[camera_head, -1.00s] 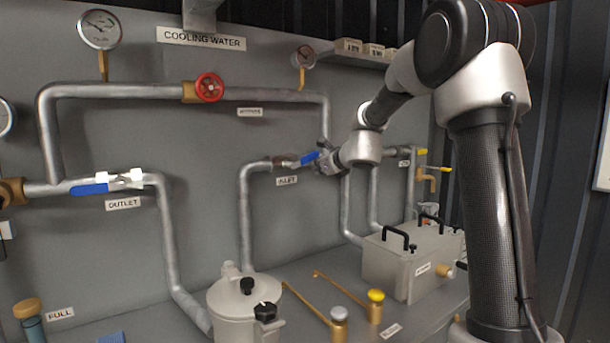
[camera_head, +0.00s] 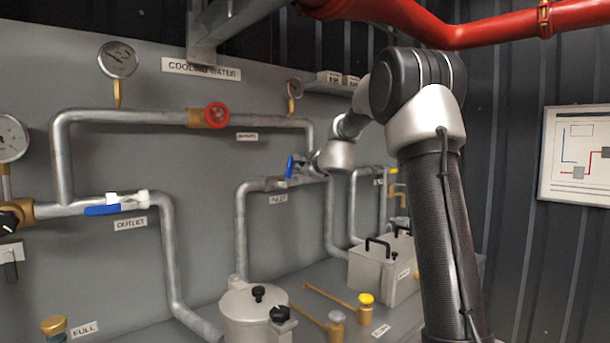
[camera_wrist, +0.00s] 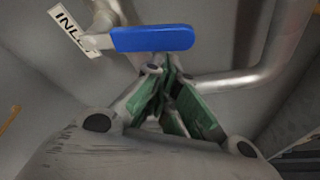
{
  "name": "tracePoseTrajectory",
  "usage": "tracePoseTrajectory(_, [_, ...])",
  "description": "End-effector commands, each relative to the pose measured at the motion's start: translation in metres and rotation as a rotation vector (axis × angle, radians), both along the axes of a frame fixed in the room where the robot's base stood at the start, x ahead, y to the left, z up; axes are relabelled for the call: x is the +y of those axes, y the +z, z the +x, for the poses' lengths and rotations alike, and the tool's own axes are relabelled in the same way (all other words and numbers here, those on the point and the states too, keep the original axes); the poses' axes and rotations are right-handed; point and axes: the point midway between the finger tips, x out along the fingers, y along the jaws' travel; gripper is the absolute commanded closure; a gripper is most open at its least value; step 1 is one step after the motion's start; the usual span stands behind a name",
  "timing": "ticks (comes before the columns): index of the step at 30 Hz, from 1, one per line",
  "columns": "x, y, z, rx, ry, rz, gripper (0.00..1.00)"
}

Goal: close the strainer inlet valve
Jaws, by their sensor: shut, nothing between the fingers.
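The strainer inlet valve sits on the pipe above the "INLET" label (camera_head: 278,199). Its blue lever handle (camera_head: 290,167) stands almost upright, across the pipe. In the wrist view the blue handle (camera_wrist: 152,38) lies across the top, just beyond the fingertips. My gripper (camera_head: 302,168) is right beside the handle, on its right. Its green-padded fingers (camera_wrist: 168,68) come together at the tips and hold nothing. I cannot tell whether the tips touch the handle. The strainer pot (camera_head: 255,315) stands on the bench below.
The outlet valve's blue lever (camera_head: 103,210) lies along its pipe at left. A red handwheel (camera_head: 215,115) is on the upper pipe. A grey box with black handles (camera_head: 375,268) stands on the bench. A red pipe (camera_head: 440,30) runs overhead.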

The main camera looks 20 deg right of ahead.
Motion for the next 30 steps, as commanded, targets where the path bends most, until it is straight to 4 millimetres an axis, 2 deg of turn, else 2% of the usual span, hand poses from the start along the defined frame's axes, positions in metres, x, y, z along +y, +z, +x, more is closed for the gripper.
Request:
tracePoseTrajectory(12, [0.015, 0.011, -0.003, 0.0, 0.0, 0.002, 1.0])
tracePoseTrajectory(30, [0.021, 0.014, -0.004, -0.003, 0.004, 0.004, 1.0])
